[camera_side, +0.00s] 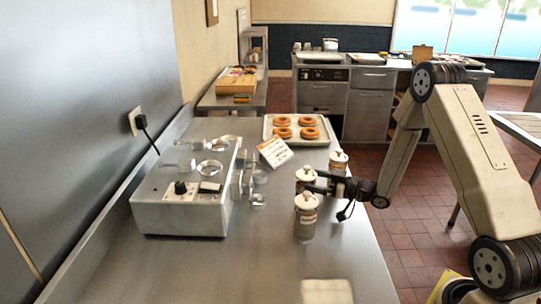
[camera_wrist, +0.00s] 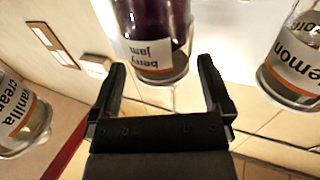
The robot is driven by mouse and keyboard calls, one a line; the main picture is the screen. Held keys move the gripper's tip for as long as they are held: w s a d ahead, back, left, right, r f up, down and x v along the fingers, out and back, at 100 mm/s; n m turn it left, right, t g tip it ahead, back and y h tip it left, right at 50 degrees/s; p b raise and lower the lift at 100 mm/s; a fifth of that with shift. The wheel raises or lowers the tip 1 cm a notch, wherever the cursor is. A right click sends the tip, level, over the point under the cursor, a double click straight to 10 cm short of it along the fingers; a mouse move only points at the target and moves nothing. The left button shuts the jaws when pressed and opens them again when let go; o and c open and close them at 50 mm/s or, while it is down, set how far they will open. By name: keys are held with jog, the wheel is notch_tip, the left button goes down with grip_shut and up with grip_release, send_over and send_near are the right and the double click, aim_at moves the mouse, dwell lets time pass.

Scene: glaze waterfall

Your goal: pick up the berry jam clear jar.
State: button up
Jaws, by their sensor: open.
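The berry jam jar (camera_wrist: 153,30) is clear glass with dark purple contents and a white label, upside down in the wrist view. Its top is cut off by the frame edge. My gripper (camera_wrist: 163,78) is open, with one finger on each side of the jar's lower end. I see no contact, and cannot tell how deep the jar sits between the fingers. In the side view my gripper (camera_side: 318,181) reaches left, low over the counter, toward a white-lidded jar (camera_side: 306,175); labels there are too small to read.
In the wrist view a vanilla cream jar (camera_wrist: 22,118) stands left and a lemon jar (camera_wrist: 292,65) right. In the side view, white-lidded jars stand in front (camera_side: 305,217) and behind (camera_side: 338,162). A metal machine (camera_side: 185,195), a sign (camera_side: 275,152) and a doughnut tray (camera_side: 268,131) share the counter.

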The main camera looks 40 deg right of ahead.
aim_at(307, 175)
jog(key=shift+x, duration=1.6)
grip_shut()
